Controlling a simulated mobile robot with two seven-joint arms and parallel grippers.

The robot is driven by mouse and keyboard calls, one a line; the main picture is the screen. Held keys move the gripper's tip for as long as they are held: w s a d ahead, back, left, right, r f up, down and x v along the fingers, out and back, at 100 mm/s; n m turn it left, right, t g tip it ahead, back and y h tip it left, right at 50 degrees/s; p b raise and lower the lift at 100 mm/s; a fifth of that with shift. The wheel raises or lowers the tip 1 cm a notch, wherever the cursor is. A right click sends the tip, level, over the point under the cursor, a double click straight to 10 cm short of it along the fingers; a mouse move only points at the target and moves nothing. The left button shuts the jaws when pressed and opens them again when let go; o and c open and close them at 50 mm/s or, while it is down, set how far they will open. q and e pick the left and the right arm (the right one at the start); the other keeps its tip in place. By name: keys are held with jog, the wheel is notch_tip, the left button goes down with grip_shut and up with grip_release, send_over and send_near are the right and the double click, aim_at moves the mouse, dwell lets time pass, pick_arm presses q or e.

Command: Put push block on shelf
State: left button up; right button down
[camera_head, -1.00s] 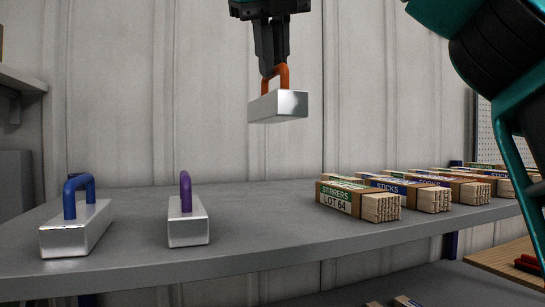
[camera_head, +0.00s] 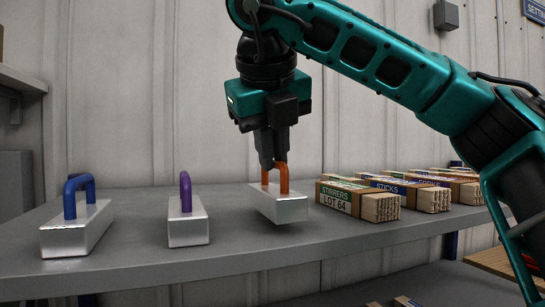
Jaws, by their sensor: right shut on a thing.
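A silver push block (camera_head: 279,205) with an orange handle is at the shelf (camera_head: 140,270), between the purple-handled block and the stick bundles. My right gripper (camera_head: 272,165) points down and is shut on the orange handle. The block looks slightly tilted, with its underside at or just above the shelf top; I cannot tell whether it touches. A silver block with a purple handle (camera_head: 188,228) and one with a blue handle (camera_head: 78,235) stand on the shelf to the left. My left gripper is not in view.
Several wrapped stick bundles (camera_head: 345,197) stand close on the right of the held block. A small grey shelf (camera_head: 22,82) is on the left wall. Shelf space is free behind the blocks. My right arm crosses the upper right.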

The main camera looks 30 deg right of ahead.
jog(key=shift+f, duration=0.5)
jog(key=shift+f, duration=0.2)
jog(key=c, duration=1.2)
grip_release()
jog(key=shift+o, duration=0.2)
jog(key=shift+s+r, duration=0.1)
jog(key=shift+r, duration=0.3)
jog(key=v, duration=1.1)
jog(key=shift+s+a+r, duration=0.2)
